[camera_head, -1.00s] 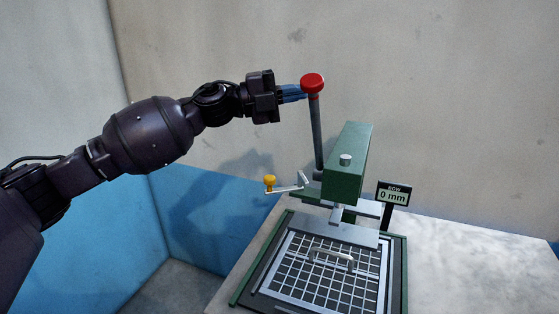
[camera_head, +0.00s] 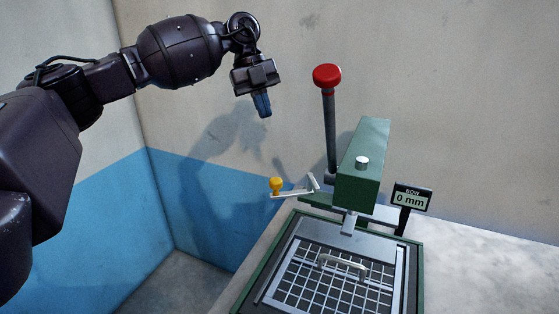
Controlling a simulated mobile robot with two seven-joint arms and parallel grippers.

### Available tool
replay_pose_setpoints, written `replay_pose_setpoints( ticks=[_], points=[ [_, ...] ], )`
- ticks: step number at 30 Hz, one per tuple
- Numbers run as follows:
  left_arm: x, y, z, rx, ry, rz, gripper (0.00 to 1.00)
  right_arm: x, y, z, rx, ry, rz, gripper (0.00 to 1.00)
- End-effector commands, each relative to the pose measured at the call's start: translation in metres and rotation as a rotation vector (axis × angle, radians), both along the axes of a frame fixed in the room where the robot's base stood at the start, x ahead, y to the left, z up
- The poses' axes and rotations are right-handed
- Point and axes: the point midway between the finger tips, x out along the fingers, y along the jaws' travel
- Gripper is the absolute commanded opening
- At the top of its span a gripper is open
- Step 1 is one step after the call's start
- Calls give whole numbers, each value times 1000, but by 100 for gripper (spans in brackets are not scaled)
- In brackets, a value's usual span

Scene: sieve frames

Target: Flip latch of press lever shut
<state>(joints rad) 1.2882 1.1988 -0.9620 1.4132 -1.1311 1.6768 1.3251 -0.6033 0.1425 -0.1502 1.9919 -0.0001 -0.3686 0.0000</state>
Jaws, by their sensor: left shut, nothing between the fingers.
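The press lever (camera_head: 329,125) stands nearly upright, with a red knob (camera_head: 327,76) on top, at the left side of the green press head (camera_head: 363,165). The latch (camera_head: 293,192) is a thin metal arm at the lever's foot. It sticks out to the left and ends in a yellow knob (camera_head: 276,185). My left gripper (camera_head: 262,108) points down, shut and empty. In the picture it is above the yellow knob and left of the red knob, touching neither. My right gripper is not in view.
A sign (camera_head: 411,197) reading "BOW 0 mm" stands right of the press. Below the head lies a metal grid frame (camera_head: 308,279) with a handle (camera_head: 342,262). The light worktop (camera_head: 480,265) is clear on the right. Walls stand behind and to the left.

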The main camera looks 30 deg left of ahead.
Motion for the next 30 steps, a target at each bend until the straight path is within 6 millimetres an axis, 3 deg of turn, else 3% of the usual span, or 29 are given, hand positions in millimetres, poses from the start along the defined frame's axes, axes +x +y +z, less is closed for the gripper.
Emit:
replay_pose_setpoints(
  ticks=[6, 22, 30],
  points=[
    [-17, 15, -2, 116, 146, 92, 0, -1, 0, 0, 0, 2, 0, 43],
    [-18, 14, -4, 122, 163, 125, 0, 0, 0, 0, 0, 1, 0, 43],
    [-25, 4, -34, 122, 163, 123, 0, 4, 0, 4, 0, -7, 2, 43]
  ],
)
